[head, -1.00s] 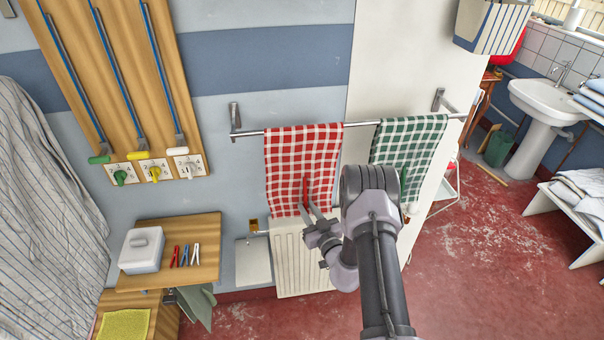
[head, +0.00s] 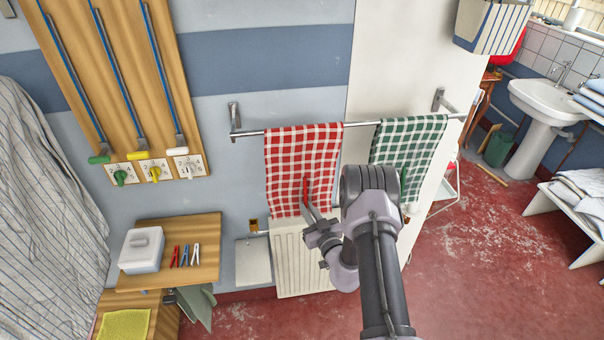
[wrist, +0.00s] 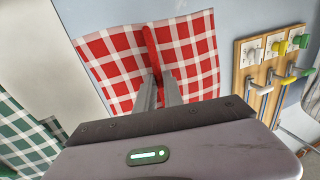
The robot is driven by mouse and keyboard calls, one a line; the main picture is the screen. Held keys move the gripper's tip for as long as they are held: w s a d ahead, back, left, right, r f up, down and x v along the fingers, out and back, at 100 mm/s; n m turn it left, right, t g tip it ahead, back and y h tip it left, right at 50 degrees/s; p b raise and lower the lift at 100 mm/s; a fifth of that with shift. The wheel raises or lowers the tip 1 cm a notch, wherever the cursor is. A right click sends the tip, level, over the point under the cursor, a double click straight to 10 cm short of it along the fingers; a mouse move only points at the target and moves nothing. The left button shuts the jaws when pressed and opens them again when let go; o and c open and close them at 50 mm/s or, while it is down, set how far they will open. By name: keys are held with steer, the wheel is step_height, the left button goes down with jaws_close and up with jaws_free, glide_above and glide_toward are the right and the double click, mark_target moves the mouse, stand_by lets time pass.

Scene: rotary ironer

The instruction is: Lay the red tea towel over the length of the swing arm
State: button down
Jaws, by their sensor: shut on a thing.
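The red and white checked tea towel (head: 300,160) hangs over a metal rail (head: 360,123) on the wall. My gripper (head: 306,207) is at the lower part of the towel. The towel's upper part still lies over the rail in the head view. I cannot make out a swing arm for certain in these views.
A green checked towel (head: 408,140) hangs on the same rail to the right. A white radiator (head: 295,262) is below. At left are a wooden board (head: 110,60) with several coloured handles and a small shelf (head: 205,235) with a white box (head: 142,250) and pegs.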

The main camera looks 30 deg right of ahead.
stand_by(0.4)
step_height(320, 180, up, 37)
steer(key=p, duration=3.1)
steer(key=shift+s+f, duration=0.1)
steer(key=s+a+b, duration=0.1)
steer(key=s+a, duration=0.1)
steer(key=s, duration=0.5)
steer(key=shift+s, duration=0.3)
